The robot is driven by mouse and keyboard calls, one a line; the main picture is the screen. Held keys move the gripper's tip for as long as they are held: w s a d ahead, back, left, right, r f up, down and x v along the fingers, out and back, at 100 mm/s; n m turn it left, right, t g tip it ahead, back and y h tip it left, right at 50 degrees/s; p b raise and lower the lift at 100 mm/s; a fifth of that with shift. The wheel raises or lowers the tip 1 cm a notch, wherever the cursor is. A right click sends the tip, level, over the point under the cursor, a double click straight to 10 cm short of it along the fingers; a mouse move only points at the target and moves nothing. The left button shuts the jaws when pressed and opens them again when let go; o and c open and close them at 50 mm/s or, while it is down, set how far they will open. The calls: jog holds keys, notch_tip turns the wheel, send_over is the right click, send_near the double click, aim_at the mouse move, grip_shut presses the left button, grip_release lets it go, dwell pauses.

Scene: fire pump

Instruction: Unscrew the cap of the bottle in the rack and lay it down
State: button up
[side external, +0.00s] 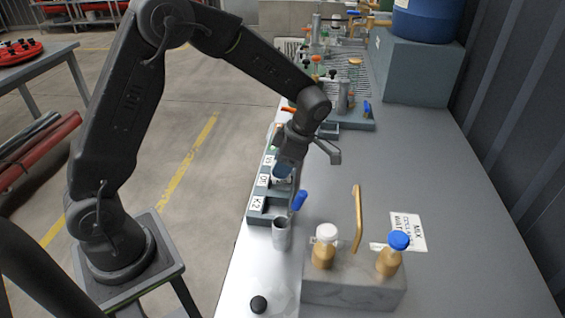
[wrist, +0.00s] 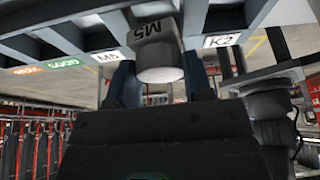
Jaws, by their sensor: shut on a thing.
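The grey bottle marked M5 (wrist: 152,34) stands in a slot of the dark grey labelled rack (side external: 254,219); the rack also shows in the wrist view (wrist: 65,38). Its pale round cap (wrist: 160,73) sits at the bottle's near end in the wrist view. My gripper (side external: 283,172) reaches down over the rack in the side view, its dark blue fingers on both sides of the cap, shut on it. The cap and bottle look in line, without a visible gap. In the side view the fingers mostly hide the bottle.
A grey cup (side external: 281,234) stands in front of the rack. A grey block (side external: 350,290) holds two tan bottles, one white-capped, one blue-capped. A flask with a black stopper (side external: 260,303) is near the front edge. The table's right side is largely clear.

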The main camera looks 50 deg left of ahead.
jog(key=n, duration=0.2)
jog(key=n+g+h, duration=0.1)
jog(key=n, duration=0.1)
jog(key=shift+a+h, duration=0.1)
jog(key=shift+h, duration=0.2)
jog(key=o, duration=1.4)
jog(key=shift+c, duration=0.2)
jog(key=shift+r, duration=0.45)
jog(key=shift+r, duration=1.05)
jog(key=shift+r, duration=0.1)
jog(key=shift+r, duration=2.45)
